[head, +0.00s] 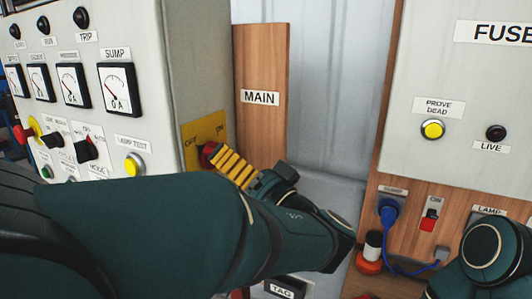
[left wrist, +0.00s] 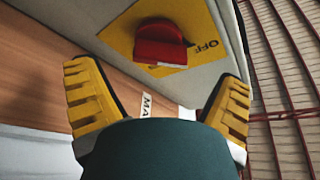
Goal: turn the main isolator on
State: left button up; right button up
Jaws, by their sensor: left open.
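The main isolator is a red knob (head: 208,152) on a yellow plate (head: 190,130) marked OFF and ON, on the side of the grey panel. In the left wrist view the red knob (left wrist: 160,43) shows whole on its yellow plate (left wrist: 118,38), with OFF to its right. My left gripper (head: 224,160) is beside the knob in the head view, its yellow fingers partly covering it. In the left wrist view the left gripper (left wrist: 157,75) is open, with the knob ahead between the spread fingers. Contact is not visible. The knob's setting is unclear. My right gripper is out of view.
A wooden board (head: 262,60) with a MAIN label stands behind the plate. Gauges and switches cover the grey panel's front (head: 120,40). At right are a fuse box (head: 440,70), a blue plug (head: 389,213) and a red switch (head: 429,222). My right arm is at lower right.

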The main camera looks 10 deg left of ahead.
pick_arm(q)
jog(key=shift+x, duration=2)
jog(key=shift+c, duration=0.2)
jog(key=c, duration=1.2)
